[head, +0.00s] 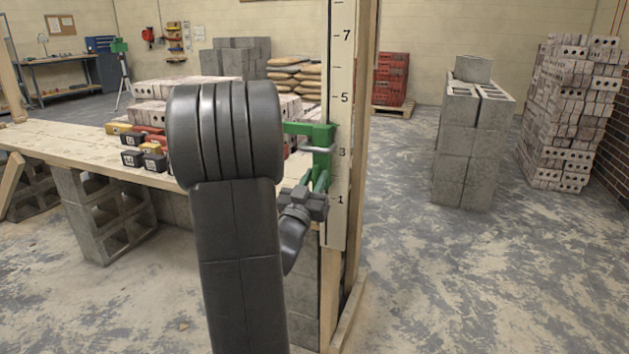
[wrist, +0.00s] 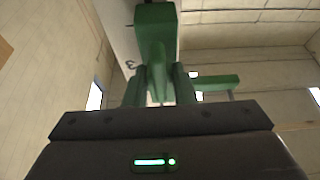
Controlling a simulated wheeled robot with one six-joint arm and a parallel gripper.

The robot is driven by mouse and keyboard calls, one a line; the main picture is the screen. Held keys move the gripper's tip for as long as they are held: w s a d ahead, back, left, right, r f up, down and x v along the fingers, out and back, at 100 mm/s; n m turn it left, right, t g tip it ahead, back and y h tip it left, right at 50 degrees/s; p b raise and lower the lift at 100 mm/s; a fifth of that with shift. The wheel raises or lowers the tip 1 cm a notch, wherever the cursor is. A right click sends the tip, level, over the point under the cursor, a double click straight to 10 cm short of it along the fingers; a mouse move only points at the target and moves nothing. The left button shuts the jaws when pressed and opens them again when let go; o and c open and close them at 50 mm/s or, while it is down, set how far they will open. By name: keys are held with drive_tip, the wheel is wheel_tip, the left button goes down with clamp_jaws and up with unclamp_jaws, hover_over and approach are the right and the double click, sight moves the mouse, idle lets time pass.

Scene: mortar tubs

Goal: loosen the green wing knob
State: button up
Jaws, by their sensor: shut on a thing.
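My gripper (head: 319,180) reaches up from below the clamp. The wrist view shows its two fingers (wrist: 159,76) on either side of the knob, shut on it. In the head view the knob is mostly hidden by the fingers and I cannot make out its wings.
The staff stands by a wooden post (head: 357,120) at the end of a plank bench (head: 60,140). Grey blocks (head: 470,140) stand to the right, with clear floor between.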

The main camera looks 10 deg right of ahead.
drive_tip(key=o, duration=1)
drive_tip(key=v, duration=1.4)
drive_tip(key=shift+d+p, duration=0.1)
drive_tip(key=shift+p, duration=0.3)
drive_tip(key=shift+w, duration=0.1)
drive_tip(key=x, duration=1.3)
drive_tip(key=shift+w+d+r+b, duration=0.2)
drive_tip(key=shift+w+b, duration=0.1)
drive_tip(key=shift+b, duration=0.1)
